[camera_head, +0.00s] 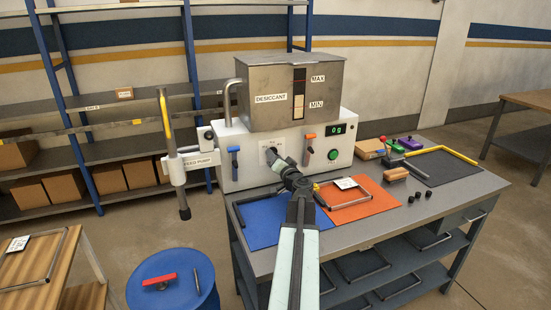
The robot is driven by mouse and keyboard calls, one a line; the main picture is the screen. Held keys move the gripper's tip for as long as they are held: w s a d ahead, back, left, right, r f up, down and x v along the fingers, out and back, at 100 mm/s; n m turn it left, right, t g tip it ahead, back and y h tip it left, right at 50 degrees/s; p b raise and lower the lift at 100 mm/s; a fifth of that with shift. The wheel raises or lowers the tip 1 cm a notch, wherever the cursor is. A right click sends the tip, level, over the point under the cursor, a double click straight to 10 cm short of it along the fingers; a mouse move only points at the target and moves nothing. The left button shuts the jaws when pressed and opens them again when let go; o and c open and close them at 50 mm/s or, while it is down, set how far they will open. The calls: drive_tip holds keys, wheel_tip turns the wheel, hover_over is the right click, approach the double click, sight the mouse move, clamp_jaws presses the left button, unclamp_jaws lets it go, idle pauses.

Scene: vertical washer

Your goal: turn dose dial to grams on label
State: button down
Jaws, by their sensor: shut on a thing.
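The dosing machine (237,178) stands at the back of the bench, with a grey desiccant hopper (262,88) on top. The dose dial (269,149) is on its white front panel, left of centre, partly hidden by my gripper. My gripper (276,159) reaches up from the front and is shut on the dial. The display (338,129) reads 0 g in green.
A blue lever (234,156) and an orange lever (308,142) flank the dial, with a green button (332,154) to the right. A blue mat (262,222) and an orange mat (352,206) lie in front. The pump handle (165,120) stands left. A blue drum (150,290) is front left.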

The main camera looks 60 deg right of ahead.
idle(0.5)
drive_tip(key=c, duration=0.9)
unclamp_jaws()
drive_tip(key=v, duration=0.8)
drive_tip(key=shift+d, duration=0.1)
